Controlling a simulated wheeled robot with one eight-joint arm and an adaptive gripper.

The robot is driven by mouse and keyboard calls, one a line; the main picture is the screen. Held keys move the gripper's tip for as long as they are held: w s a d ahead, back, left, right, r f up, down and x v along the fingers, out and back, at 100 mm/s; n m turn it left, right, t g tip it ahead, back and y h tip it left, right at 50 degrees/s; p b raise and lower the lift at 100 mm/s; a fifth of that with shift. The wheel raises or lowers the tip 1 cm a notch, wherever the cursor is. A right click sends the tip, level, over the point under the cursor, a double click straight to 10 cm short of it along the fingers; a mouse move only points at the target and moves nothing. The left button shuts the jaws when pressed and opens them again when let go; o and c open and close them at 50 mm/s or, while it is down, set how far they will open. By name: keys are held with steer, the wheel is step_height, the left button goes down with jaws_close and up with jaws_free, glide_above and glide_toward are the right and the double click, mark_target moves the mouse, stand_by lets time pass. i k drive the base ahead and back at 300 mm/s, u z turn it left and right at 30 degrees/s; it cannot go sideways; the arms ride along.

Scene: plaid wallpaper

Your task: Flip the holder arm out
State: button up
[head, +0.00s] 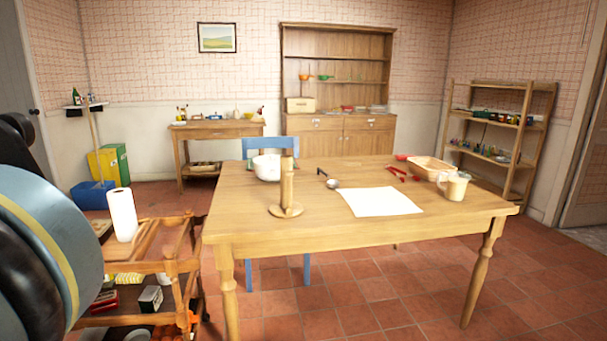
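A wooden holder (287,190) stands upright near the front left part of the wooden table (330,231). It has a round base and a vertical post. A second upright piece seems to lie close against the post, but at this size I cannot clearly tell the holder arm from the post. A large blue-grey and black part of my own arm fills the left edge of the head view. My gripper is not in view, and nothing of mine touches the holder.
A white bowl (266,167), ladle (332,183), white sheet (380,201), red tongs (398,175), wooden tray (432,166) and jug (454,186) are on the table. A wooden cart (163,266) with a paper roll (122,214) stands at left. Tiled floor is open at right.

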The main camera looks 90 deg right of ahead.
mark_target(288, 173)
steer(key=z, duration=4.25)
steer(key=k, duration=1.35)
steer(key=z, duration=0.65)
steer(key=i, duration=1.3)
steer(key=u, duration=0.45)
